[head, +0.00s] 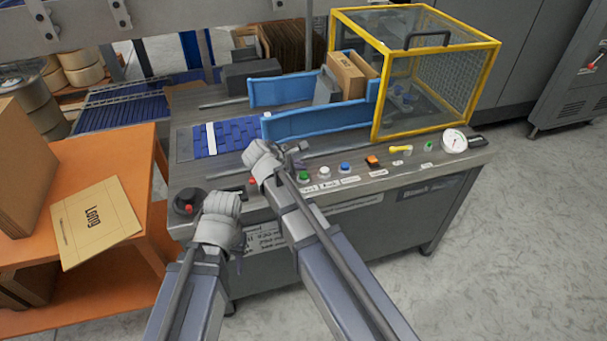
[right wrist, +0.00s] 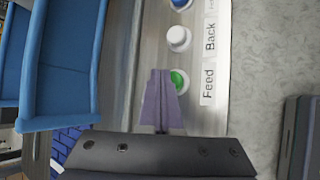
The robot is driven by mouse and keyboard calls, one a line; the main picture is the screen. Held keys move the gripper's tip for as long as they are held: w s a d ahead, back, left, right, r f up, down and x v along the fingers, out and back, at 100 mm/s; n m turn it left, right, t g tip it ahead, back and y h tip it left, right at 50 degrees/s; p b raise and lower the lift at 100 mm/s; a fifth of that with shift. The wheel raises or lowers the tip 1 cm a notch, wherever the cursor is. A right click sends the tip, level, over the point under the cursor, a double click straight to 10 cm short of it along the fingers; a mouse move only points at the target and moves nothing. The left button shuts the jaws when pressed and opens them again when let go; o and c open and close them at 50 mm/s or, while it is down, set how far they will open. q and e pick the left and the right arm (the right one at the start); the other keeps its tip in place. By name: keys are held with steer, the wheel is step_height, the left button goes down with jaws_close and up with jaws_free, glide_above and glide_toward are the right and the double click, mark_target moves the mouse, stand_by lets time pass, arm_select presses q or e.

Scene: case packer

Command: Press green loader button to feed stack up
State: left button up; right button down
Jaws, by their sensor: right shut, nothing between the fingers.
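The green loader button (head: 303,177) is on the sloped front panel of the machine, at the left end of a row of buttons. In the right wrist view the green button (right wrist: 180,80) is beside the "Feed" label (right wrist: 209,84). My right gripper (head: 299,164) is shut and empty. In its wrist view the closed fingers (right wrist: 160,78) partly cover the button's left edge; I cannot tell whether they touch it. My left gripper (head: 240,246) is low at the panel's front left, mostly hidden by its wrist, so its jaws cannot be made out.
A white button (head: 324,172), a blue button (head: 345,167) and an orange switch (head: 373,161) continue the row. A red knob (head: 187,202) is at the panel's left. Blue guides (head: 318,121) and a yellow-framed guard (head: 437,50) stand behind. An orange table (head: 135,170) is at left.

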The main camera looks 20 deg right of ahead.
mark_target(300, 176)
stand_by(0.8)
steer(key=shift+f+b, duration=0.4)
steer(key=shift+f, duration=0.05)
steer(key=shift+f+b, duration=0.45)
steer(key=shift+b, duration=0.05)
stand_by(0.5)
steer(key=shift+r, duration=0.15)
steer(key=shift+r+p, duration=0.75)
steer(key=shift+p, duration=0.15)
step_height(300, 176, up, 5)
steer(key=p, duration=0.5)
steer(key=shift+r, duration=0.1)
